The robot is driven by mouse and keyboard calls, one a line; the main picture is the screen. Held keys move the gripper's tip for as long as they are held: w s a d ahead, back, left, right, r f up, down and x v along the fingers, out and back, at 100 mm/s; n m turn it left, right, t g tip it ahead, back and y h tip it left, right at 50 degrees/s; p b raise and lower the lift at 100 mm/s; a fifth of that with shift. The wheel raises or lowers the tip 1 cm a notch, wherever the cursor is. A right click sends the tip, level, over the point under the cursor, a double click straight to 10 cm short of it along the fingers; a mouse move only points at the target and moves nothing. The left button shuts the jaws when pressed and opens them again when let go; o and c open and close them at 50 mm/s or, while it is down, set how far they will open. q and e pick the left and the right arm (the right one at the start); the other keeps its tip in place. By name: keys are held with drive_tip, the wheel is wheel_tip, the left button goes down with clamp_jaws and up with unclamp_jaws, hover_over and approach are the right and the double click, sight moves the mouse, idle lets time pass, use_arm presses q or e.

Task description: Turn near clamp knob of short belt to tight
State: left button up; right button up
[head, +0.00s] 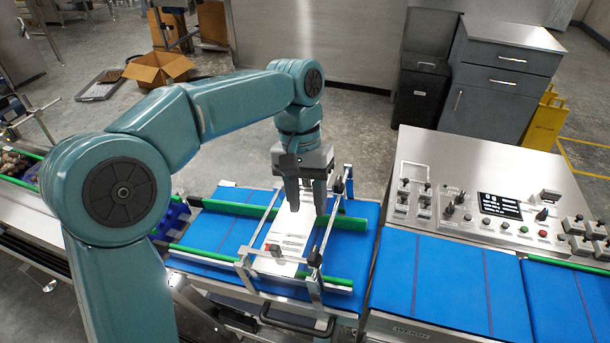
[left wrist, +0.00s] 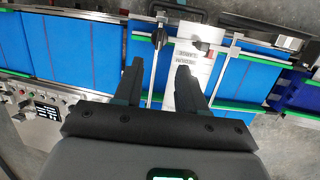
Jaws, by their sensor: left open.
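The short belt (head: 218,233) is blue, with two green guide rails and a metal frame across it. A black knob (head: 314,259), apparently the near clamp knob, stands by the near rail; it also shows in the left wrist view (left wrist: 160,37). A second dark knob (head: 337,186) is at the far rail. I cannot tell whether either is tight. A white printed plate (head: 288,232) lies between the rails, with a small red-and-dark piece (head: 275,250) at its near end. My left gripper (head: 307,209) is open and empty, pointing down above the belt, apart from the near knob. My right gripper is out of view.
A control panel (head: 500,215) with knobs and buttons is at the right, behind another blue belt (head: 445,285). Metal frame bars (head: 328,232) rise close to my left gripper. A cardboard box (head: 158,69) and a grey cabinet (head: 497,95) stand on the floor behind.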

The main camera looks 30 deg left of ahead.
use_arm(q)
drive_tip(key=v, duration=0.4)
drive_tip(key=shift+r, duration=0.4)
